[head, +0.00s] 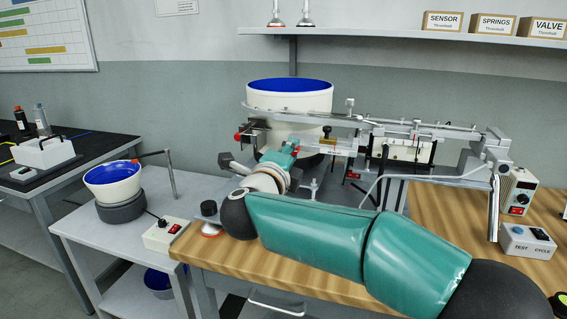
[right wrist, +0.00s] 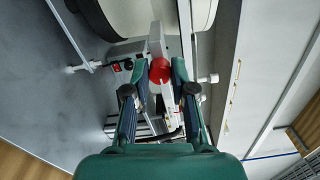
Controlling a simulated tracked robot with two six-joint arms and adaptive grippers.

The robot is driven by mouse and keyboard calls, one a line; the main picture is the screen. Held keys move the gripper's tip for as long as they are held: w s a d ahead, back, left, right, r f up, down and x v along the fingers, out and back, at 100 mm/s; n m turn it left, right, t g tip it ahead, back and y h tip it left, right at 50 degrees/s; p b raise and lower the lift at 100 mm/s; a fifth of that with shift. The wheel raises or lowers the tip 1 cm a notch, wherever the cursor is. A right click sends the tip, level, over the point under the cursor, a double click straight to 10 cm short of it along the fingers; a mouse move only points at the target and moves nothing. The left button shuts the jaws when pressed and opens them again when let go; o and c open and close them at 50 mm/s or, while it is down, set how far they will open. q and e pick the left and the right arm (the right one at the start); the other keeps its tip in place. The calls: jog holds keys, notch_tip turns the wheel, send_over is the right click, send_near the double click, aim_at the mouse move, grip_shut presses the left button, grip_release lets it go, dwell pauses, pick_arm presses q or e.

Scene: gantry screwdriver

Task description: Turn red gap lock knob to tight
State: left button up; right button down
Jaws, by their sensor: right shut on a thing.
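The red gap lock knob (right wrist: 160,70) is round and sits between the two fingertips of my right gripper (right wrist: 160,76) in the right wrist view. The fingers are shut on it from both sides. In the head view my right gripper (head: 294,152) reaches to the feeder rail, in front of the large white bowl (head: 262,98). Its wrist and fingers hide most of the place where it grips, and the knob's marking cannot be read. My left gripper is not in view.
The metal rail (head: 440,127) of the feeder runs right from the bowl above the wooden bench (head: 230,262). A small blue-lined bowl (head: 112,178) and a white switch box (head: 163,234) stand on the grey side table. A test cycle box (head: 526,241) sits at the right.

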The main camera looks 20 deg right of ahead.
jog(key=shift+m, duration=0.3)
jog(key=shift+f, duration=0.1)
jog(key=c, duration=1)
grip_release()
jog(key=shift+d, duration=0.1)
jog(key=shift+o, duration=0.2)
jog(key=v, duration=1.2)
jog(key=shift+f, duration=0.1)
